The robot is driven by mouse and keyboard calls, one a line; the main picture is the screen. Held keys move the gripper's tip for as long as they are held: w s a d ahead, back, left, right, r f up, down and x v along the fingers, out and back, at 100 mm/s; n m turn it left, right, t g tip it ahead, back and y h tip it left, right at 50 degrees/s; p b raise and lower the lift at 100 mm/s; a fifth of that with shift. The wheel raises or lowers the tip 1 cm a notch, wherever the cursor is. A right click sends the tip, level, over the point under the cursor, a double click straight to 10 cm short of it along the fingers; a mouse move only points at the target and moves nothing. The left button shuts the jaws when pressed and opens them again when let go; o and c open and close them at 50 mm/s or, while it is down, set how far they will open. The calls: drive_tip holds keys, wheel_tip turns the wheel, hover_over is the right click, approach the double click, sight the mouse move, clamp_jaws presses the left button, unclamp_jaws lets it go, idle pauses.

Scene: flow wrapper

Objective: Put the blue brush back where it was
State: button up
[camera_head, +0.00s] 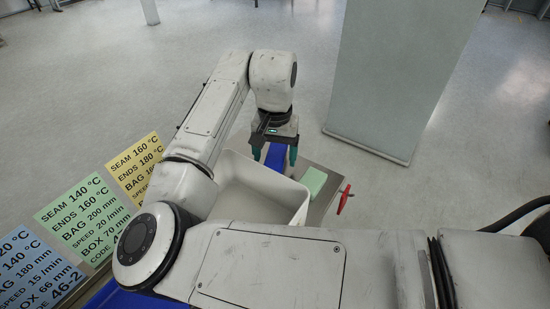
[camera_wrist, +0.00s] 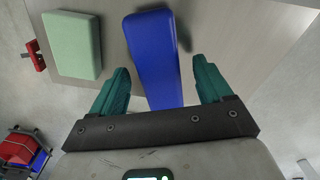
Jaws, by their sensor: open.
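The blue brush (camera_head: 277,158) shows as a long, plain blue block on a grey metal surface (camera_head: 324,199). In the wrist view the blue brush (camera_wrist: 154,52) runs away from my gripper (camera_wrist: 162,70), and its near end passes between the two teal fingers. The fingers are spread, one on each side, with gaps to the brush. In the head view my gripper (camera_head: 275,155) points down over the brush and hides part of it. I cannot tell the exact height of the fingertips above the surface. No bristles are visible.
A pale green block (camera_head: 314,180) lies right of the brush, with a red-handled item (camera_head: 344,199) at the surface's edge. A white open bin (camera_head: 303,207) stands close in front. Coloured setting cards (camera_head: 82,215) are at left. A grey panel (camera_head: 400,75) stands behind right.

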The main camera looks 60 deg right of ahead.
sight(275, 156)
wheel_tip(275, 156, up, 10)
drive_tip(key=shift+p, duration=0.3)
